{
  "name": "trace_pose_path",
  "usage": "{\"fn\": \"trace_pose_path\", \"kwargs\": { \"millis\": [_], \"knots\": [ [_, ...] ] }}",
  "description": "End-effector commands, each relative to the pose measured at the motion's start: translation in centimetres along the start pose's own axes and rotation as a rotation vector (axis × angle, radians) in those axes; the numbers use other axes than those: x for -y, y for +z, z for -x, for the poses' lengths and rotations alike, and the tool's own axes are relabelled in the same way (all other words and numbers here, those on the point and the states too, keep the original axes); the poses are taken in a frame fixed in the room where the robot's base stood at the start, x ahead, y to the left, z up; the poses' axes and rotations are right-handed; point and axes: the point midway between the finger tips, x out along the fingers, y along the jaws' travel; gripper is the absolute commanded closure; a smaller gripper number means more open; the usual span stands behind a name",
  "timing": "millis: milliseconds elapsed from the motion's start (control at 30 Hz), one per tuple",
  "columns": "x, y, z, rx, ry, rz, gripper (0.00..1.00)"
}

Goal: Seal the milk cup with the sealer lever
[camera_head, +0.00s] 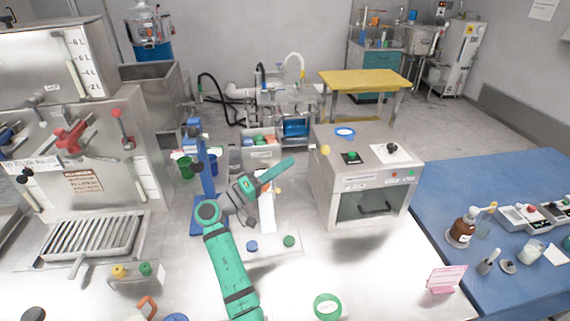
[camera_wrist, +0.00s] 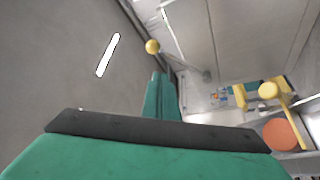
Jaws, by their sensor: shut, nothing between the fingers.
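My gripper (camera_head: 288,163) is shut and empty, with its green fingers pointing right above the metal counter. Its closed fingers also show in the wrist view (camera_wrist: 160,98). A yellow ball knob (camera_head: 325,149), possibly the end of the sealer lever, shows at the left side of a metal box (camera_head: 330,190). In the wrist view a yellow ball (camera_wrist: 152,46) appears just beyond the fingertips, with no clear contact. A green-rimmed round item (camera_head: 327,306) with a pale middle stands at the counter's front. I cannot tell whether it is the milk cup.
A blue stand (camera_head: 208,172) rises just left of my gripper. A large steel machine (camera_head: 80,150) fills the left. A blue table (camera_head: 490,180) with bottles is at right. The counter's front middle is mostly clear.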

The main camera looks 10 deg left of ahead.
Motion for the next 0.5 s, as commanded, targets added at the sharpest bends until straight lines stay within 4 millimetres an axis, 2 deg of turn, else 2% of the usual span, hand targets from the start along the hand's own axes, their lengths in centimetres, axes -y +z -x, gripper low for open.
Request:
{"fn": "trace_pose_path", "kwargs": {
  "millis": [300, 500],
  "knots": [
    [-1.8, -2.8, -1.1, -0.003, -0.002, -0.004, 1.00],
    [-2.1, -3.3, -1.5, -0.003, -0.003, -0.001, 1.00]
  ]
}}
